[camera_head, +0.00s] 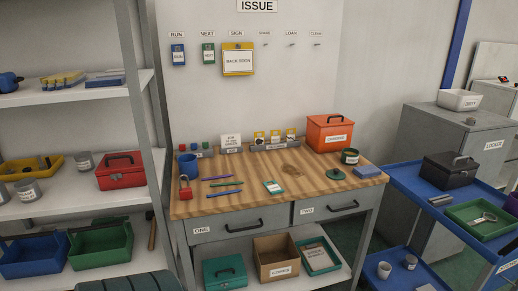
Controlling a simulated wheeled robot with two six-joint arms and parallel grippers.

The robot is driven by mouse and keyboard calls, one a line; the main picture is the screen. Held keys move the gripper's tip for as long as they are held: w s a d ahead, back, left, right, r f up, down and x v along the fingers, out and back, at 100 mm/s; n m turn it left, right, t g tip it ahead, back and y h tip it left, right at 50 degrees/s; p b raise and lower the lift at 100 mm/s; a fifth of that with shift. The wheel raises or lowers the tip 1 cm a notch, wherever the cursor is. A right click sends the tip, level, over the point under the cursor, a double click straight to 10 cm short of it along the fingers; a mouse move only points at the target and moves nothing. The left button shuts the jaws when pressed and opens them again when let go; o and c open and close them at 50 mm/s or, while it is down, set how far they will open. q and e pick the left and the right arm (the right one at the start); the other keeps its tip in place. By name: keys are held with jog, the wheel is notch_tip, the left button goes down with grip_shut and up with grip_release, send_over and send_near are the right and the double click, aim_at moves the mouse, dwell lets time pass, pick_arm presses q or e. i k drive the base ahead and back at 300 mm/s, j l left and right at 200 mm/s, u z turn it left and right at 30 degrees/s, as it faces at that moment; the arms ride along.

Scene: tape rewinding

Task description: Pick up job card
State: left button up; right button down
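No item is readably marked as the job card. A small white card with a teal edge (273,187) lies flat on the wooden bench top (320,193), near its middle. A small white sign (231,141) with print too small to read stands at the back of the bench. On the wall hang a blue tag (178,55) under RUN, a green tag (209,54) under NEXT and a yellow-framed BACK SOON sign (238,60) under SIGN. Neither of my grippers is in view.
Pens (224,184), a red padlock (185,188), a blue cup (188,166) and an orange box (330,132) are on the bench. Drawers (228,225) and boxes (276,258) are below. Shelves (75,200) stand left, a blue cart (420,195) right.

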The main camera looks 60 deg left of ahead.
aim_at(233, 140)
jog(key=u, duration=2)
